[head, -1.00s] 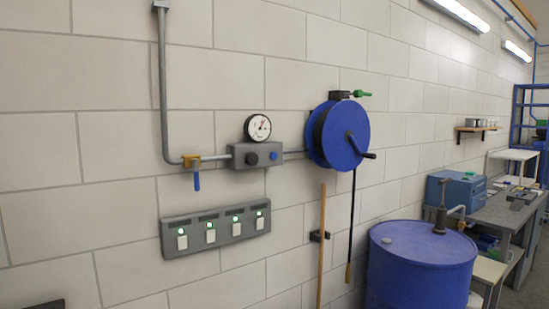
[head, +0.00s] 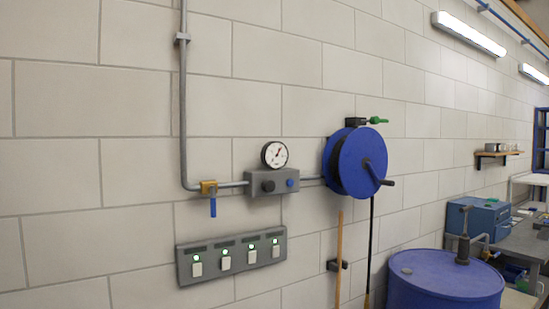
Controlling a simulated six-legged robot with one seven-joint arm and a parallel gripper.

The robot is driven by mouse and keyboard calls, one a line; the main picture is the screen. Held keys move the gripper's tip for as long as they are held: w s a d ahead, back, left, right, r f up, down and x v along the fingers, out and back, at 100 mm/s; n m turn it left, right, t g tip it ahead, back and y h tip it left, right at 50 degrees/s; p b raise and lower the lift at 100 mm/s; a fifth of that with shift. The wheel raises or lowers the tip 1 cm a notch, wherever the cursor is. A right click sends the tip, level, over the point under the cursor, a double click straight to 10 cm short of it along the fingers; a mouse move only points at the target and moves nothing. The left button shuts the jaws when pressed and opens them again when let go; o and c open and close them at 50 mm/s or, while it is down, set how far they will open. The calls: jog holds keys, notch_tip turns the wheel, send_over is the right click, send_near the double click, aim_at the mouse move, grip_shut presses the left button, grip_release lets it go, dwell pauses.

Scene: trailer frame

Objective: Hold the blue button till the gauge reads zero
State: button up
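A small blue button (head: 290,183) is on the right of the front of a grey box (head: 272,190) fixed to the wall. A dark round knob (head: 268,186) is on the same box, to the left of the button. A round gauge (head: 275,155) with a white dial and black rim stands on top of the box. A red needle shows on the dial and points up and to the right; the numbers are too small to read. Nothing touches the button. My gripper is not in view.
A grey pipe with a blue-handled valve (head: 212,205) enters the box from the left. A blue hose reel (head: 357,163) hangs to the right. A switch panel (head: 232,256) with green lights is below. A blue drum (head: 445,282), wooden pole (head: 339,260) and bench (head: 520,235) are at right.

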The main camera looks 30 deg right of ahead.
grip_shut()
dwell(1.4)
